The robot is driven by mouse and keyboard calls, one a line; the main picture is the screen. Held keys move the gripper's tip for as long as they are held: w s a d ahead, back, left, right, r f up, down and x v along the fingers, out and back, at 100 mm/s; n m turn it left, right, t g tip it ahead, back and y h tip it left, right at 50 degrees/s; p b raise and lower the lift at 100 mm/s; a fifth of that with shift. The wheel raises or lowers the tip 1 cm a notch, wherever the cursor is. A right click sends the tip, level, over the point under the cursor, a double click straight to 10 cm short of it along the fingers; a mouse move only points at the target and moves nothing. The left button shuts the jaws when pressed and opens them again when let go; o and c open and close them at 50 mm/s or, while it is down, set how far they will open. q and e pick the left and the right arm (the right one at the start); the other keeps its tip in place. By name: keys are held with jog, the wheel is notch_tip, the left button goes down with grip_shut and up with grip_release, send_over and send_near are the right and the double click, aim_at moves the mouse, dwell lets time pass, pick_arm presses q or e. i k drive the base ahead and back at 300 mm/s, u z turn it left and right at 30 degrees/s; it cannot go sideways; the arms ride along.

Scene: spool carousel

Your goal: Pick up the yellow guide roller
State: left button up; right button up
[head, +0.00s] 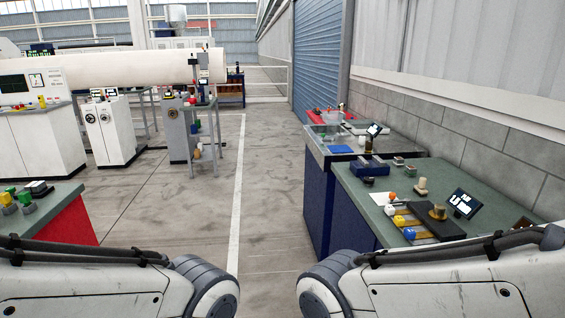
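A small yellow piece (399,221) sits on the green-topped bench (350,192) at the right, between a white piece (389,210) and a blue piece (409,233). It may be the yellow guide roller; it is too small to tell for sure. Another yellow piece (25,198) stands on the bench at the left edge, among green-topped parts. My two arms show at the bottom, with their rounded joints facing each other. Neither gripper is in view.
The right bench also holds an orange-topped piece (392,196), a tan knob-shaped part (421,187), a dark blue block (370,166) and a tilted black display (464,203). A red-sided bench (68,223) stands at left. The grey floor (190,205) between the benches is clear.

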aim_at(368, 144)
jog(key=u, duration=0.45)
jog(key=i, duration=1.95)
jog(key=u, duration=0.35)
jog(key=i, duration=2)
jog(key=z, duration=0.6)
jog(key=i, duration=1.1)
jog(key=z, duration=1.8)
jog(key=i, duration=0.95)
jog(key=z, duration=0.75)
